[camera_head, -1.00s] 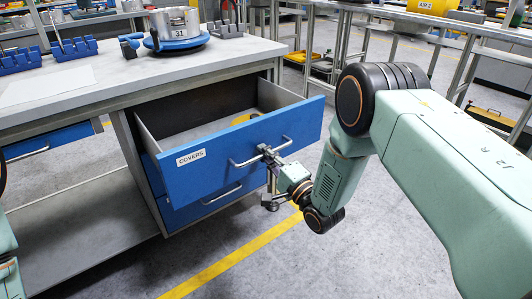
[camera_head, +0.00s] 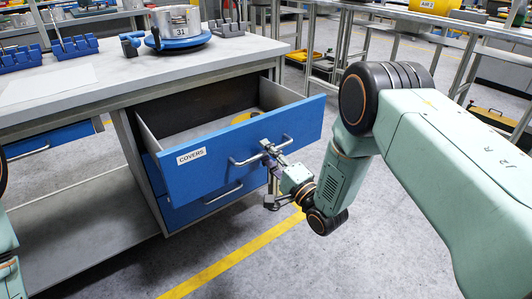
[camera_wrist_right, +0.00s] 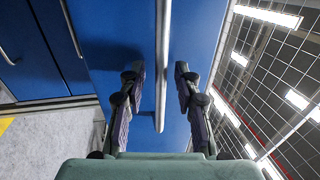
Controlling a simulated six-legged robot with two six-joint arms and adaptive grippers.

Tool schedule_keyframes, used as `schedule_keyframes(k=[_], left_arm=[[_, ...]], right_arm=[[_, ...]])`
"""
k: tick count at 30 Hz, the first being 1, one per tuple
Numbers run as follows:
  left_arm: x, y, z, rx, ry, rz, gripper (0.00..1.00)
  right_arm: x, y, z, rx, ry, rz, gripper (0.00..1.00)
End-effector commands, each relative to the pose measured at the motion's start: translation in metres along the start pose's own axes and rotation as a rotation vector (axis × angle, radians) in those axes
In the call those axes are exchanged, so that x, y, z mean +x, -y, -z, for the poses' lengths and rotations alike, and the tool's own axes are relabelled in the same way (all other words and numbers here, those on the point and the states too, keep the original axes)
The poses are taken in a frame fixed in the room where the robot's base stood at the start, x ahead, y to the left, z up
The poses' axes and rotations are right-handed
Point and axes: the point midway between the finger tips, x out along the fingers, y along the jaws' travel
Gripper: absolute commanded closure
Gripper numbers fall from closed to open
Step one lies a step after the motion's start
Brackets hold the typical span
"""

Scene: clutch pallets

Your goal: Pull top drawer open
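The top drawer (camera_head: 235,140), blue with a COVERS label, stands pulled well out of the workbench, its grey interior showing. Its silver bar handle (camera_head: 245,159) is on the front face; the handle also shows in the right wrist view (camera_wrist_right: 163,70). My right gripper (camera_head: 270,150) is at the handle, at the drawer front. In the right wrist view its two fingers (camera_wrist_right: 159,85) are apart, one on each side of the bar, with a gap on both sides. A yellow item (camera_head: 245,118) lies inside the drawer. My left gripper is out of view.
A lower blue drawer (camera_head: 210,203) is shut beneath. The bench top (camera_head: 125,75) holds a metal part on a blue base (camera_head: 178,28) and blue racks (camera_head: 75,48). Grey floor with a yellow line (camera_head: 235,262) is clear in front.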

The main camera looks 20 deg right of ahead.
Motion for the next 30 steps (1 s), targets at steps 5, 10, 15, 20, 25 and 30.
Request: schedule_keyframes(k=[5,10,15,20,25,30], left_arm=[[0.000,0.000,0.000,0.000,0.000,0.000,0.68],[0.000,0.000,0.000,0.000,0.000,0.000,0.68],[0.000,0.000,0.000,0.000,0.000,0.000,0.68],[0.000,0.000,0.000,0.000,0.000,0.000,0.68],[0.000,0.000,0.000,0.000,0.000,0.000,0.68],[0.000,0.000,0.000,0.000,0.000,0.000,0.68]], right_arm=[[-0.031,-0.001,0.001,0.003,-0.005,-0.004,0.68],[-0.067,-0.001,0.001,0.003,-0.005,-0.005,0.68],[-0.095,-0.001,0.001,0.001,-0.004,-0.004,0.68],[-0.110,-0.001,0.000,0.001,-0.002,-0.002,0.68],[-0.113,0.000,0.000,0.000,-0.001,-0.001,0.68],[-0.113,0.000,0.000,0.000,-0.001,-0.001,0.68]])
